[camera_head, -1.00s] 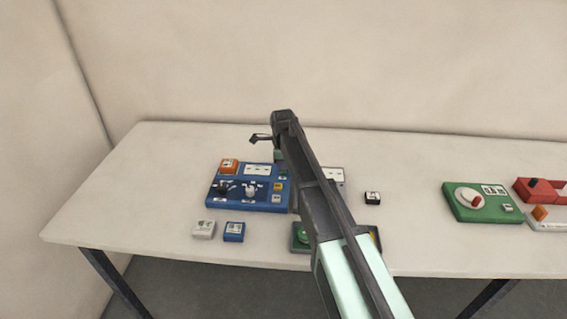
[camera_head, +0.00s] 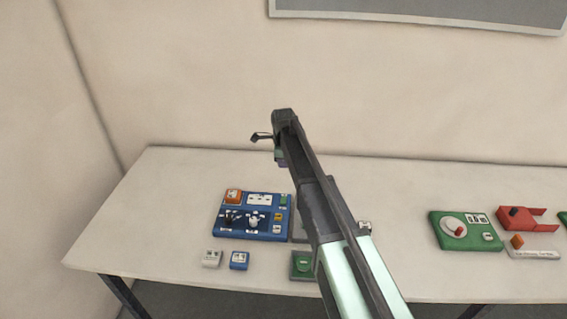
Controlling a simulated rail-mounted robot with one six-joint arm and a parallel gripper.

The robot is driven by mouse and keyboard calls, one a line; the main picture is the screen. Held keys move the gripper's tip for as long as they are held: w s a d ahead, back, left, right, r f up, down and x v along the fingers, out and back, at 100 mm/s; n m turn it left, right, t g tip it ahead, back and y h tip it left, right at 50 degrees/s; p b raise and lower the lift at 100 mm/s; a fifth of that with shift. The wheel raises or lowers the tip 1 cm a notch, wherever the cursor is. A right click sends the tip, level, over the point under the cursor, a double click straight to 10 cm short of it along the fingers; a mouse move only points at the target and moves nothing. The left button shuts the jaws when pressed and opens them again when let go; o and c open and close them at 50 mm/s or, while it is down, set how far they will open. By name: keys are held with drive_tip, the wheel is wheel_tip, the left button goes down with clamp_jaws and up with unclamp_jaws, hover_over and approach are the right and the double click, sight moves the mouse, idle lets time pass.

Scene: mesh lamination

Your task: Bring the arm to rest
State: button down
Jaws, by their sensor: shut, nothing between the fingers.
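My arm reaches up from the lower right of the head view, across the front of the table (camera_head: 140,240). My gripper (camera_head: 260,137) is the small dark part at the left of the arm's far end. It is shut and empty, and shows against the wall above the blue panel (camera_head: 233,234). Nothing is seen touching it. The arm hides part of the table and of the things just right of the blue panel.
A white block (camera_head: 212,259) and a blue block (camera_head: 239,261) lie in front of the panel. A green block (camera_head: 302,266) is partly behind my arm. A green device (camera_head: 462,232) and a red holder (camera_head: 526,218) stand at the right. The table's left side is clear.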

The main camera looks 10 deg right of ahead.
drive_tip(key=shift+f, duration=0.1)
idle(0.3)
drive_tip(key=s+d+n+b, duration=0.1)
drive_tip(key=s+d+n, duration=0.2)
drive_tip(key=s+n, duration=1.8)
drive_tip(key=s, duration=1.1)
drive_tip(key=shift+s+f+g, duration=0.4)
